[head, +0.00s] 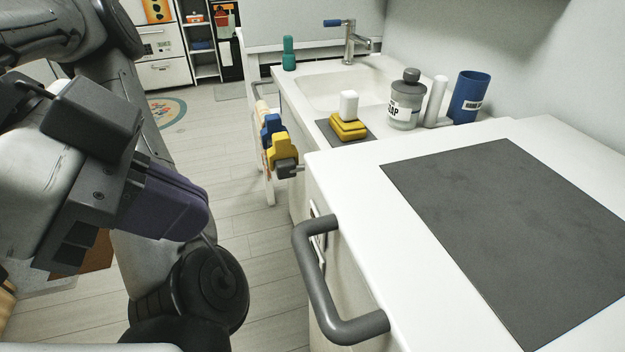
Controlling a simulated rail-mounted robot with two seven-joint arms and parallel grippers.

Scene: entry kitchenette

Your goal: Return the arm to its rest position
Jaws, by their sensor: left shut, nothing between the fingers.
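My left gripper (188,208) is in the left part of the head view, with its purple fingers together and nothing between them. It hangs in the air over the floor, left of the counter and apart from the grey bar handle (318,285). My left arm comes in from the upper left, and its links hide part of the floor and the far left of the room. My right gripper is not in view.
The white counter (355,172) fills the right side, with a dark flat panel (515,225). Open floor (240,185) lies between.

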